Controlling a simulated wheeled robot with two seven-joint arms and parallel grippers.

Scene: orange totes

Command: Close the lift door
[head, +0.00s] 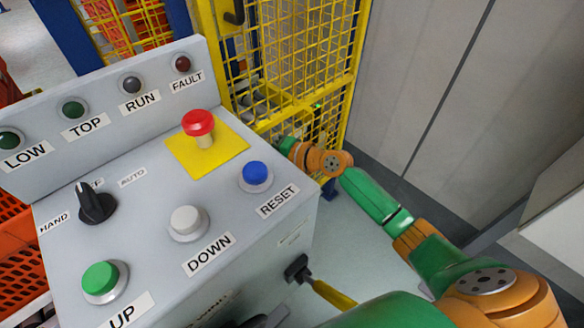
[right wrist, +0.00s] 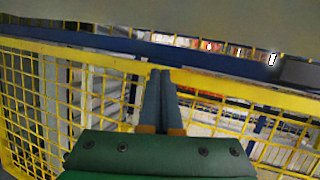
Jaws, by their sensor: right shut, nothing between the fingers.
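The yellow mesh door or fence (head: 350,75) stands behind the grey control box in the head view. I cannot tell which mesh panel is the lift door. My right arm reaches in from the lower right, and its green and orange wrist ends close to the mesh, beside the box. Its fingers are not clear in the head view. In the right wrist view my right gripper (right wrist: 160,75) is shut and empty, its fingertips overlapping a yellow mesh frame (right wrist: 215,82). I cannot tell whether they touch it. My left gripper is not in view.
The control box (head: 145,190) fills the left, with a red stop button (head: 198,122), a blue reset button (head: 256,172), a white down button (head: 187,222) and a green up button (head: 100,278). A grey wall (head: 440,90) stands at right. Orange crates (head: 18,250) show at far left.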

